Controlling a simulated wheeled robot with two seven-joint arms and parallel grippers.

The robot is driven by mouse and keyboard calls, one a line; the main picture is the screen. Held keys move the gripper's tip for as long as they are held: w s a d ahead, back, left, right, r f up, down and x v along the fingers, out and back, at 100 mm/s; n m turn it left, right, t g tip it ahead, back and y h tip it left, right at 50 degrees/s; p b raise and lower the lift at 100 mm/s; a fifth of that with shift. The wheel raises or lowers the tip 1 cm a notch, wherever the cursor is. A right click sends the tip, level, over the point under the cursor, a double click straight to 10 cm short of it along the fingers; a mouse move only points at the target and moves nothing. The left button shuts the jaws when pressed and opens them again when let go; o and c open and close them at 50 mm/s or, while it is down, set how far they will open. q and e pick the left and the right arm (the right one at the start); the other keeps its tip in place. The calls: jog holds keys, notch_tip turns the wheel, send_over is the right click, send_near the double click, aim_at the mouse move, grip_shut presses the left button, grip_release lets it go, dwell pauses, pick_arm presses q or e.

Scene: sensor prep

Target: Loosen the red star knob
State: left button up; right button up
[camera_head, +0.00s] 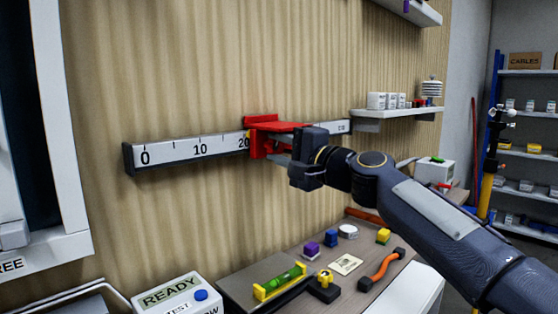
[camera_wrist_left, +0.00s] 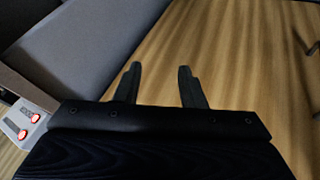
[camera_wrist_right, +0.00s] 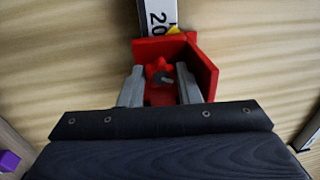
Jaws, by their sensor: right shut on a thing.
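A red slider block (camera_head: 262,137) sits on a white ruled rail (camera_head: 190,152) on the wooden wall, close to the 20 mark. The red star knob (camera_wrist_right: 158,68) shows on the block's face in the right wrist view, with a small grey stub at its middle. My right gripper (camera_wrist_right: 161,78) is shut on the knob, one grey finger on each side of it. In the head view my right gripper (camera_head: 279,160) hides the knob. My left gripper (camera_wrist_left: 158,72) is open and empty in front of bare wooden wall; the head view does not show it.
Below the rail is a bench (camera_head: 330,240) with a green level (camera_head: 279,282), an orange-handled tool (camera_head: 381,269) and small blocks. A white READY box (camera_head: 178,298) stands front left. A wall shelf (camera_head: 395,115) with white cups is at right.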

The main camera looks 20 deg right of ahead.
jog(key=n+b, duration=0.1)
jog(key=n, duration=0.2)
jog(key=shift+f+y+b, duration=0.15)
jog(key=shift+y+b, duration=0.15)
jog(key=shift+b, duration=0.05)
jog(key=shift+n+b, duration=0.65)
jog(key=shift+n, duration=0.75)
jog(key=o, duration=0.9)
jog(key=shift+c, duration=0.2)
jog(key=shift+o, duration=0.5)
jog(key=shift+r, duration=0.25)
jog(key=shift+s, duration=0.15)
